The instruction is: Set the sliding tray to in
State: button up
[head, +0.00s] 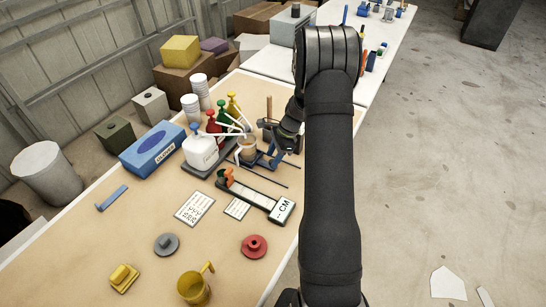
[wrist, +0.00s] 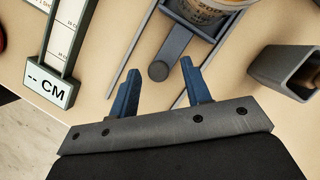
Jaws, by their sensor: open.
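The sliding tray (wrist: 178,42) is a dark blue-grey frame with a bar ending in a round knob (wrist: 158,71). It sits between two thin dark rails (wrist: 123,68) and carries a paper cup (wrist: 200,14). In the head view the tray (head: 268,161) is near the pump bottles, partly hidden by my arm. My gripper (wrist: 161,62) is open, with its blue fingers on either side of the knob in the wrist view. I cannot tell whether they touch it. In the head view my gripper (head: 290,138) is largely hidden.
A scale (wrist: 50,88) marked CM lies left of the tray in the wrist view. A grey hollow block (wrist: 285,70) stands to the right. Several pump bottles (head: 202,152) crowd behind the cup. The near tabletop (head: 205,232) has free room between a grey knob, a red knob and printed cards.

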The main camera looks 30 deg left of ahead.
jog(key=v, duration=1.6)
jog(key=shift+r, duration=0.3)
jog(key=x, duration=1.7)
jog(key=shift+f, duration=0.25)
jog(key=shift+w+r, duration=0.1)
